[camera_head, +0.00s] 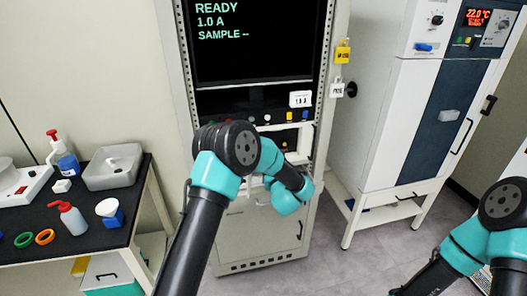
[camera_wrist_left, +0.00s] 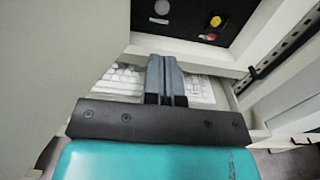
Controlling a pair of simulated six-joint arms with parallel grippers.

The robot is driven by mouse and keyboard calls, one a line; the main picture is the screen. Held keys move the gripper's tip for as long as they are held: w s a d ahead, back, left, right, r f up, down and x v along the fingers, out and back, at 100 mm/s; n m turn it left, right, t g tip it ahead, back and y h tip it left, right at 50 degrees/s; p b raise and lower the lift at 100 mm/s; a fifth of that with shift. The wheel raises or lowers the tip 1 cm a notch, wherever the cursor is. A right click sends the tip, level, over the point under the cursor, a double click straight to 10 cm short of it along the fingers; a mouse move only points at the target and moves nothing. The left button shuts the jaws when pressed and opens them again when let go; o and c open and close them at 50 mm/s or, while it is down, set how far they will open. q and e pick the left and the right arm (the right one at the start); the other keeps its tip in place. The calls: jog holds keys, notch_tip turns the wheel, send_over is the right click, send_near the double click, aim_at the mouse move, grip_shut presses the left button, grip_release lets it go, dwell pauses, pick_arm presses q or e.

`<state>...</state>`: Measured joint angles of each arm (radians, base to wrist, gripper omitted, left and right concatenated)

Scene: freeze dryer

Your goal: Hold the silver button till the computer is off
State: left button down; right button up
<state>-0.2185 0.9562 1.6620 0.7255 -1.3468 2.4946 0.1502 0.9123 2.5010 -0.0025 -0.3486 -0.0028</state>
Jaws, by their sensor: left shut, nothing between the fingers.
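The computer rack's black screen (camera_head: 250,40) is lit in the head view, with the text READY, 1.0 A and SAMPLE --. My left gripper (camera_wrist_left: 166,62) is shut and empty in the left wrist view. Its fingertips are in front of a white keyboard (camera_wrist_left: 120,80), below a black panel. A round silver button (camera_wrist_left: 161,7) shows on that panel near the top edge, above and apart from the fingertips. In the head view my own arm hides the left fingertips and part of the panel. My right arm is at the lower right, its gripper out of view.
A yellow and red switch (camera_wrist_left: 212,22) is on the same panel, right of the silver button. Rack walls close in on both sides. A white cabinet (camera_head: 375,110) stands right of the rack. A black table (camera_head: 80,250) with bottles and a tray is at left.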

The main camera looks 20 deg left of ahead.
pick_arm(q)
jog(key=shift+w+a, duration=0.1)
jog(key=shift+w, duration=0.05)
jog(key=x, duration=1.3)
jog(key=shift+w+a, duration=0.15)
jog(key=shift+w, duration=0.1)
jog(key=shift+w, duration=0.15)
